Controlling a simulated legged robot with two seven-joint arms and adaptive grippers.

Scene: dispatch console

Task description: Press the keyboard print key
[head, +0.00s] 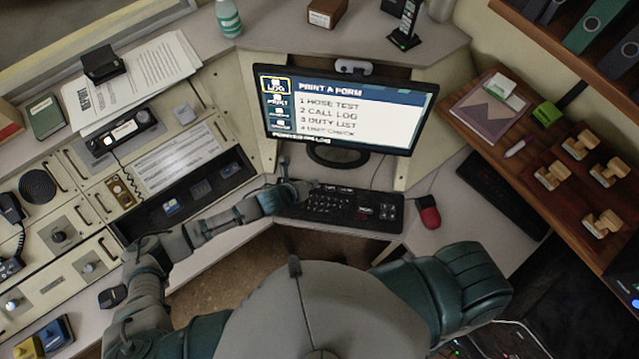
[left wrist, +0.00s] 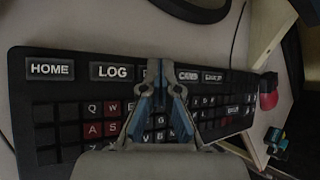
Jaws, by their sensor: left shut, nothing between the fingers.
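The black keyboard (head: 345,207) lies on the desk below the monitor. My left gripper (head: 308,187) is at its upper left part, shut and empty. In the left wrist view the keyboard (left wrist: 75,92) has a top row of large labelled keys, with a HOME key (left wrist: 50,69) and a LOG key (left wrist: 112,72) at left. The closed fingertips (left wrist: 166,72) are over the top row. They partly cover a key between LOG and a key that seems to read CARDS (left wrist: 188,75); its label is hidden. I cannot tell whether they touch it. My right gripper is not in view.
The monitor (head: 345,110) reads "PRINT A FORM" above a numbered list, with LOG framed in yellow. A red mouse (head: 429,213) lies right of the keyboard. A wooden shelf with stamps (head: 580,146) is at right. Console panels (head: 180,155) fill the left.

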